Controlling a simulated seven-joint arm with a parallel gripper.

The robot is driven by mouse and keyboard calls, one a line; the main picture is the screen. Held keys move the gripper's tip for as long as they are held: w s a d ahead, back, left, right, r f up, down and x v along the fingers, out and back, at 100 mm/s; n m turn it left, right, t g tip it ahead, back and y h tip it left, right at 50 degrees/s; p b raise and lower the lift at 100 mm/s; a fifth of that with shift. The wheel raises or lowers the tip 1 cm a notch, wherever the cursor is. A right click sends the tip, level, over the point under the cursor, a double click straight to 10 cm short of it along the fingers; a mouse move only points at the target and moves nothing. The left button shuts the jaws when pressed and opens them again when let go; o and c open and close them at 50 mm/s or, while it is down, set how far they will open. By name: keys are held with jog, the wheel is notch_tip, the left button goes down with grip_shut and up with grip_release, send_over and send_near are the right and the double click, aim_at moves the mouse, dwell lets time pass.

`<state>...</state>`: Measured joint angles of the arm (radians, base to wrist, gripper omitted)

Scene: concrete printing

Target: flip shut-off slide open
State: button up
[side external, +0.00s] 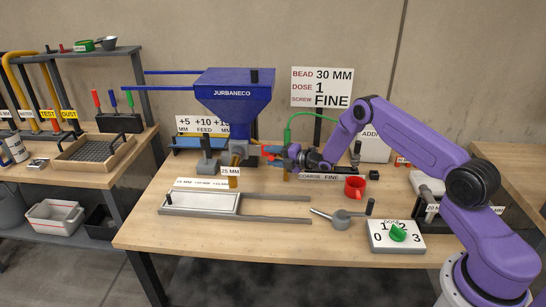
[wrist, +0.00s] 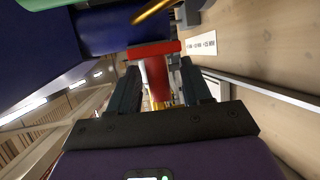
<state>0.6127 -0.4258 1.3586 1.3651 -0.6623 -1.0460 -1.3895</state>
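A blue hopper (side external: 235,95) marked JURBANECO stands at the back of the wooden table. A red T-shaped part, which looks like the shut-off slide's handle (wrist: 156,72), lies between my fingers in the wrist view. A small bit of red (side external: 270,151) shows below the hopper in the side view, mostly hidden by my fingertips. My gripper (side external: 281,155) is beside the hopper's lower end. In the wrist view my gripper (wrist: 160,82) is open, with one finger on each side of the red stem. Contact with the stem cannot be told.
A 25 MM tag (side external: 230,171) hangs close to my gripper, below the hopper. A metal tray (side external: 200,203) with long rails lies in front. A red mug (side external: 355,187), a grey-handled scoop (side external: 340,216) and a dose dial box (side external: 397,240) stand to the right.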

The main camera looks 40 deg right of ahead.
jog(key=v, duration=1.7)
jog(key=shift+s, duration=0.2)
jog(key=s+a+r+m+g+h, duration=0.1)
jog(key=s+a+r+m+g, duration=0.3)
jog(key=a, duration=0.7)
jog(key=s+a+r+m+g+h, duration=0.1)
jog(key=s+a+r+g, duration=0.35)
jog(key=a, duration=0.55)
jog(key=s+r+m+g+h, duration=0.1)
jog(key=s+r+m+g, duration=0.1)
jog(key=s, duration=1.3)
jog(key=s+d+r+m+g+h, duration=0.1)
jog(key=s+r+m+g+h, duration=0.1)
jog(key=s, duration=1.3)
notch_tip(320, 180, up, 3)
jog(key=shift+r+m+g+h, duration=0.1)
jog(key=shift+m+g+h, duration=0.2)
jog(key=shift+m+g, duration=0.65)
